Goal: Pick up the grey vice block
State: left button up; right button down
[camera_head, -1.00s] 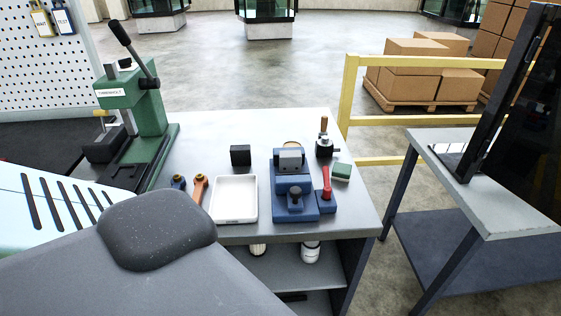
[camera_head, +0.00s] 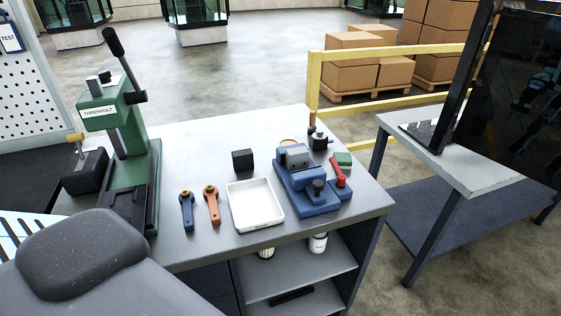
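A grey block (camera_head: 297,157) sits in the blue vice (camera_head: 308,197) on the grey workbench (camera_head: 215,151). The vice has a dark knob at its front and a red-handled lever (camera_head: 338,173) at its right side. The block's top and front show; its lower part is hidden by the vice. Neither of my grippers is in view, and nothing touches the block.
A white tray (camera_head: 256,206), a black block (camera_head: 242,160) and blue (camera_head: 187,210) and orange (camera_head: 212,205) handled tools lie left of the vice. A green press (camera_head: 128,150) stands further left. A green-topped block (camera_head: 344,159) and a dark fixture (camera_head: 319,142) are behind right.

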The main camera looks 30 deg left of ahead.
aim_at(297, 158)
jog(key=k+j, duration=0.25)
jog(key=j, duration=0.15)
jog(key=k+j, duration=0.25)
jog(key=j, duration=0.15)
jog(key=k+j, duration=0.25)
jog(key=j, duration=0.15)
